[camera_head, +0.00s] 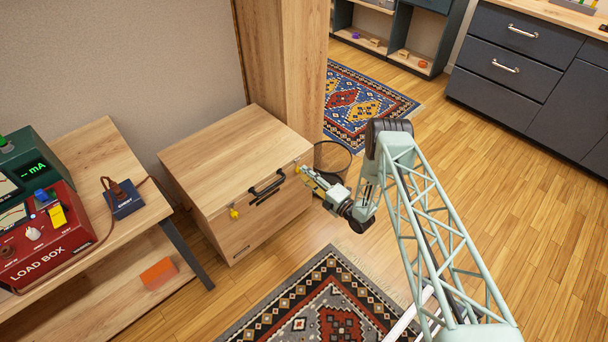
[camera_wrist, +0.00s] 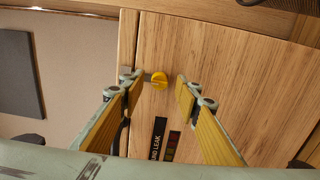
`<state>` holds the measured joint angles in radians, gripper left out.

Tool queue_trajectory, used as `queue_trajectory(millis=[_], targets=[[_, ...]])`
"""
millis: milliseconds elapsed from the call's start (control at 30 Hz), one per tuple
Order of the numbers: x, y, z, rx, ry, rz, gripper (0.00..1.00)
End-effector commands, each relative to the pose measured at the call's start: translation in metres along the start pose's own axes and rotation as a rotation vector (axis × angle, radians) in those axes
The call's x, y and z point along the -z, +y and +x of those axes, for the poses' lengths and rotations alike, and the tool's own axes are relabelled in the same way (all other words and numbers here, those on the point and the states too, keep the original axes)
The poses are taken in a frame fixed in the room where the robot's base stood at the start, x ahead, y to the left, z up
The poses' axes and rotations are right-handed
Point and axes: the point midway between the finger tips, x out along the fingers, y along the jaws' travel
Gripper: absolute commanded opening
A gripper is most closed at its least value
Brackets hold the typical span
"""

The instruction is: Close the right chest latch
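The wooden chest (camera_head: 226,175) stands against the wall with its lid down and a black handle on its front. Its right latch (camera_head: 297,169) is a small yellow piece near the front's upper right corner. A matching left latch (camera_head: 233,213) shows on the other side. My gripper (camera_head: 306,174) is at the right latch. In the wrist view the yellow latch knob (camera_wrist: 159,80) lies between the tips of my open gripper (camera_wrist: 159,88), with a gap at the right finger. The left fingertip overlaps the grey part beside the knob; I cannot tell whether they touch.
A wooden bench (camera_head: 131,245) with a red load box (camera_head: 45,240) stands left of the chest. A tall wooden cabinet (camera_head: 282,60) is behind it, and a dark wire bin (camera_head: 332,158) is close to my gripper. A patterned rug (camera_head: 300,310) lies in front.

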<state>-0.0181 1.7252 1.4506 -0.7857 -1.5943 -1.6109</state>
Motion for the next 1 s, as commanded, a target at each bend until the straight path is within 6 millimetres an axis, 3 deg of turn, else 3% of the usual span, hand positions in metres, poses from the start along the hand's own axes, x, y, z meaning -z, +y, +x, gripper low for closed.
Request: queue_trajectory(millis=[600,1000], targets=[[-0.001,0.0,-0.084,0.0,-0.002,0.002,0.3],[0.0,0.0,-0.104,0.0,-0.001,0.001,0.3]])
